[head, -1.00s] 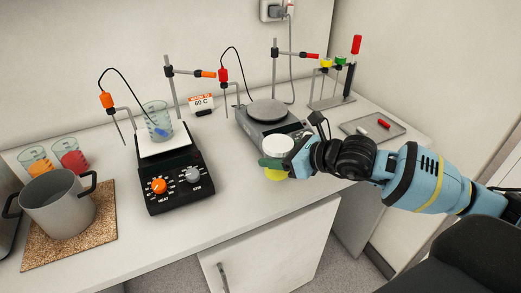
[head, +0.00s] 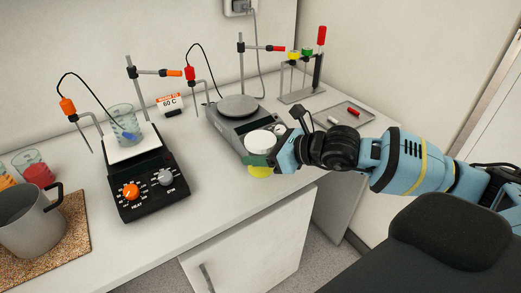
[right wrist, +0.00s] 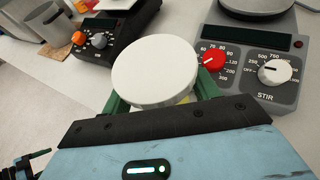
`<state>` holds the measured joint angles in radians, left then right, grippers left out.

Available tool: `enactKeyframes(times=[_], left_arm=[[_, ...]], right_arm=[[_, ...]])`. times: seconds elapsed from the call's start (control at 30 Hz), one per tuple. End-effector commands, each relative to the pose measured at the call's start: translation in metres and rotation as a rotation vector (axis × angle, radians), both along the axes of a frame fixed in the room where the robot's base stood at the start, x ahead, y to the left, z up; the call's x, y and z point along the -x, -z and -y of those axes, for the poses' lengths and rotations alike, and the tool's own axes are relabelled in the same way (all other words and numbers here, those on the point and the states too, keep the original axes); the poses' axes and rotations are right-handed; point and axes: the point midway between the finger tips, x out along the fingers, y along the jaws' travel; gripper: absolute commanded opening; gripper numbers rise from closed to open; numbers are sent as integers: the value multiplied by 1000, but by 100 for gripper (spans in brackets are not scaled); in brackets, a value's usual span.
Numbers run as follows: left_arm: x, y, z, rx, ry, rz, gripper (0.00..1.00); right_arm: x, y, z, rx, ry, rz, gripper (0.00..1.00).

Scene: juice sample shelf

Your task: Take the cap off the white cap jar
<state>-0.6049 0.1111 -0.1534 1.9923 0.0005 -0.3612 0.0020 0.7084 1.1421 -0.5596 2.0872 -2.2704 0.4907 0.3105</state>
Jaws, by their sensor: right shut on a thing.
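The white cap jar has a round white cap (head: 262,140) on top and a yellow lower part (head: 260,172). My right gripper (head: 258,159) is shut on the jar, its green fingers just below the cap. The jar is near the front edge of the bench, in front of the right hot plate. In the right wrist view the cap (right wrist: 155,72) is seen from above, between the green fingers. The fingers and cap hide most of the jar body.
The right hot plate (head: 228,121) is close behind the jar. The left hot plate (head: 170,200) carries a beaker (head: 120,117). A pot (head: 28,220) stands on a cork mat (head: 75,228). A tray (head: 358,106) with small caps lies at right. The front bench between the hot plates is clear.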

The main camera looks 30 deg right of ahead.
Motion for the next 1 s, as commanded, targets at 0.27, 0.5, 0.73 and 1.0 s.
enactKeyframes(times=[0.27,0.5,0.73,1.0], left_arm=[[0,0,0,0,0,0,86],[-3,-4,0,-1,0,8,86],[-12,-16,-1,-2,1,34,86],[-22,-31,-3,-6,4,64,86]], right_arm=[[0,0,0,-1,0,1,19],[8,-1,-20,-8,-27,6,19],[34,-7,-64,-18,-72,28,19],[68,-15,-81,-22,-43,41,19]])
